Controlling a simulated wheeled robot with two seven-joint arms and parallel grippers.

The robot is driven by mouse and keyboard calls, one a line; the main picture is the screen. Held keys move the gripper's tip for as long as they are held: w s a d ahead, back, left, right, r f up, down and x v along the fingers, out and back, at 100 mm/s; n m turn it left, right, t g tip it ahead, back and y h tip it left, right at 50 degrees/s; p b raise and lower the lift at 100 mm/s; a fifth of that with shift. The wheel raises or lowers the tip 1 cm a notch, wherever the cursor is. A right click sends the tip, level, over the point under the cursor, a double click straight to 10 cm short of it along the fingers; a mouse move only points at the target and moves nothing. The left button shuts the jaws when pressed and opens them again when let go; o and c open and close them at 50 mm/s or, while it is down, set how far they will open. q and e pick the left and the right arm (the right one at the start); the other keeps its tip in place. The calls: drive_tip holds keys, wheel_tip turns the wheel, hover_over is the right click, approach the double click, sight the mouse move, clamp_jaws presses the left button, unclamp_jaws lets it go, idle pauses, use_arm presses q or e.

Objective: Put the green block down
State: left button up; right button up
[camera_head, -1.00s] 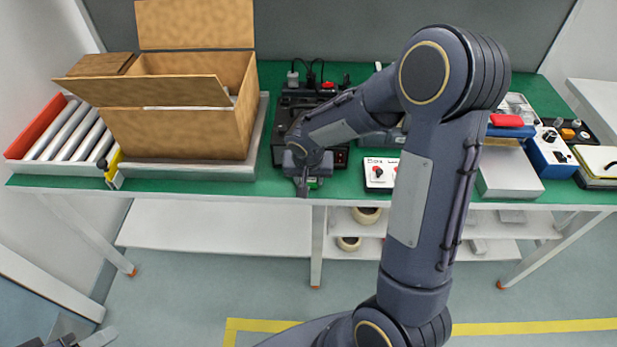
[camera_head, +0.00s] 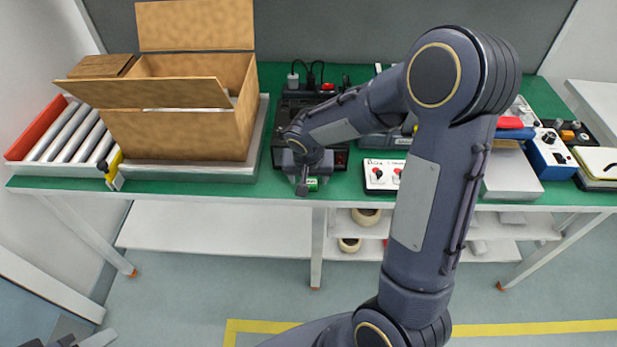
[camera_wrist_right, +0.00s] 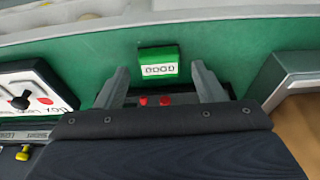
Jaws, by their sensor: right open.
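The green block (camera_head: 312,184) is on the green tabletop (camera_head: 225,189), near its front edge and in front of a dark machine. In the wrist view, the green block (camera_wrist_right: 158,62) shows a white label with dark print. My right gripper (camera_head: 303,188) is over the block and partly hides it in the head view. In the wrist view, my right gripper (camera_wrist_right: 160,82) is open, its fingers apart with the block between and just beyond their tips. Part of my left gripper (camera_head: 82,340) shows at the lower left corner, cut off by the frame.
The dark machine (camera_head: 335,158) stands just behind the block. A white switch box (camera_head: 380,174) is to the right. A large open cardboard box (camera_head: 175,132) on a metal platform is to the left. My right arm hides part of the table.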

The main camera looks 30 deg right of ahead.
drive_tip(key=v, duration=1.1)
drive_tip(key=s+a+r+n+t+y, duration=0.1)
drive_tip(key=s+a+r+n+y, duration=0.1)
drive_tip(key=s, duration=0.7)
drive_tip(key=s+a+r+n+t+y, duration=0.1)
drive_tip(key=s+a+n+y, duration=0.1)
drive_tip(key=s, duration=0.8)
drive_tip(key=shift+s+a+r+n+t+y+p, duration=0.2)
drive_tip(key=shift+a+r+n+t+y+p, duration=0.15)
drive_tip(key=shift+a+n+t+y+p, duration=0.25)
wheel_tip(320, 180, up, 5)
drive_tip(key=p, duration=0.5)
drive_tip(key=shift+r, duration=0.2)
